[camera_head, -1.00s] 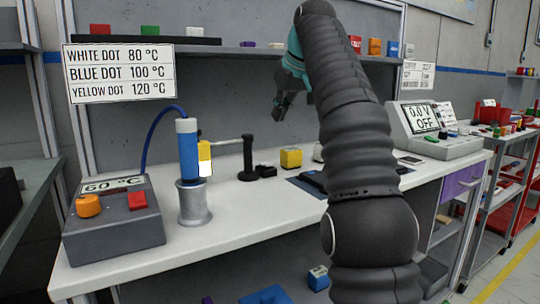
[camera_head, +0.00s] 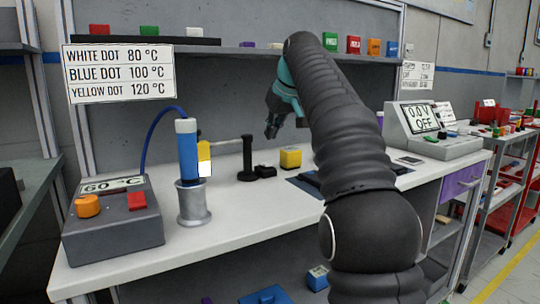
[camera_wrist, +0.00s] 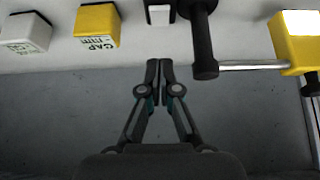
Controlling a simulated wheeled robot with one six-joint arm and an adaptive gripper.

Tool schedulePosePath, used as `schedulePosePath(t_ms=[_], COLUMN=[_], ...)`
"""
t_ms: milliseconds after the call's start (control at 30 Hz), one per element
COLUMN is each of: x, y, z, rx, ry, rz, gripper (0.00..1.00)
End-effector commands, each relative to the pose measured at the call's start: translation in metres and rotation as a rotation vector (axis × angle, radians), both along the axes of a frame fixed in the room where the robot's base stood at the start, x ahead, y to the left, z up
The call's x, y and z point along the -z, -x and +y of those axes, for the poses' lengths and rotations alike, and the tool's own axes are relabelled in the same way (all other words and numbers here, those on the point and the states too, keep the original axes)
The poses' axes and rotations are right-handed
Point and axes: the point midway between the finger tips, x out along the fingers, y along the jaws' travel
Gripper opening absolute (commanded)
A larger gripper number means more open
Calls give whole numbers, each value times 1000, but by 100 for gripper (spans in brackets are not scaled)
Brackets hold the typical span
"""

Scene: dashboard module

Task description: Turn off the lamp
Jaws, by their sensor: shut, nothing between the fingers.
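The lamp's yellow head (camera_head: 204,152) with a bright white face is at the left end of a pale rod, on a black post (camera_head: 247,158) on the white bench. The head also shows at the upper right of the wrist view (camera_wrist: 291,45). A small black block (camera_head: 265,171) sits right of the post's base; whether it is the lamp's switch cannot be told. In the wrist view a dark block with a white face (camera_wrist: 159,14) lies just beyond the fingertips. My gripper (camera_head: 272,132) is shut and empty above the bench, touching nothing visible; it also shows in the wrist view (camera_wrist: 160,62).
A yellow box (camera_head: 291,157) stands right of the black block. At left are a grey heater unit (camera_head: 112,225) reading 60 °C and a blue tool (camera_head: 188,150) in a metal holder. A power unit (camera_head: 435,140) reads 0.0 V OFF. The bench's front middle is clear.

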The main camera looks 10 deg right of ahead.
Motion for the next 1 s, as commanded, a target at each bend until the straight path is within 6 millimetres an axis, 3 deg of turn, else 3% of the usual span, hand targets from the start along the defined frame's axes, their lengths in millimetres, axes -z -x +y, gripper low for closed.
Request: schedulePosePath(t_ms=[200,400,1000], x=[36,60,70], y=[-20,-13,-11], z=[7,5,4], rx=[-1,1,0], ry=[0,-1,-2], rz=[1,0,-5], gripper=[0,0,0])
